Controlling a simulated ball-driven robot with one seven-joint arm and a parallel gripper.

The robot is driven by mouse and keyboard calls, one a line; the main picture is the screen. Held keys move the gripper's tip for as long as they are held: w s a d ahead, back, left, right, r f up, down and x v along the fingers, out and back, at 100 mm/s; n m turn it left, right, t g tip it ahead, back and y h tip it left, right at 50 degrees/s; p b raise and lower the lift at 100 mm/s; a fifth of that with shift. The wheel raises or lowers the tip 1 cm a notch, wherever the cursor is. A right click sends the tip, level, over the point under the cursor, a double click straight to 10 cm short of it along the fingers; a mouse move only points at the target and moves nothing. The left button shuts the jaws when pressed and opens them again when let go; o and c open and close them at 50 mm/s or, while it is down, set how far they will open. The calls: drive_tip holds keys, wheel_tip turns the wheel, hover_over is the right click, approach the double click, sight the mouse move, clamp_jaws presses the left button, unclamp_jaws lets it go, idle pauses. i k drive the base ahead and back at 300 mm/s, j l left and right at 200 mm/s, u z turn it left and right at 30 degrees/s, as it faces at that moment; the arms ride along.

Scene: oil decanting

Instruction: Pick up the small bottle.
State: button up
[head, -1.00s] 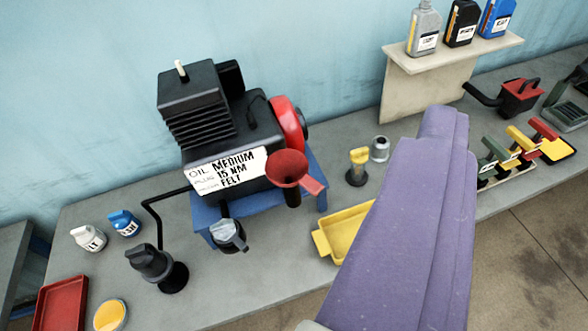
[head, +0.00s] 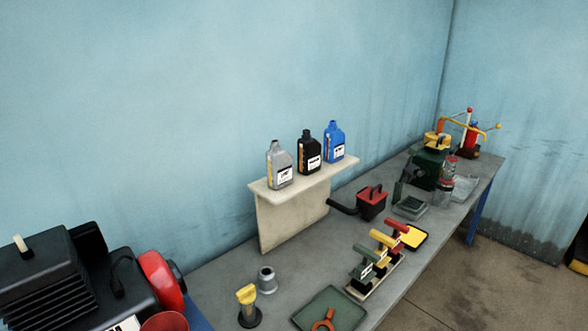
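Three bottles stand upright side by side on a raised cream shelf (head: 285,215) against the wall: a grey one (head: 279,165), a black one (head: 309,153) and a blue one (head: 334,142). Each has a white label. They look close in size, and I cannot tell whether one of them is the small bottle. The small white and blue containers from the earlier view are out of frame. My gripper is not in view, so its state and its distance from the bottles do not show.
The dark engine (head: 60,280) with its red part (head: 161,282) is at lower left. On the bench stand a yellow-topped item (head: 247,305), a metal cup (head: 267,280), a green tray (head: 330,308), a rack of coloured handles (head: 373,272) and a red-black container (head: 372,204).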

sight(309, 149)
drive_tip(key=i+l, duration=0.3)
drive_tip(key=i, duration=0.15)
drive_tip(key=i+l, duration=0.3)
drive_tip(key=i, duration=0.2)
drive_tip(key=i+l, duration=0.3)
drive_tip(key=i, duration=0.15)
drive_tip(key=i+l, duration=0.25)
drive_tip(key=i, duration=1.1)
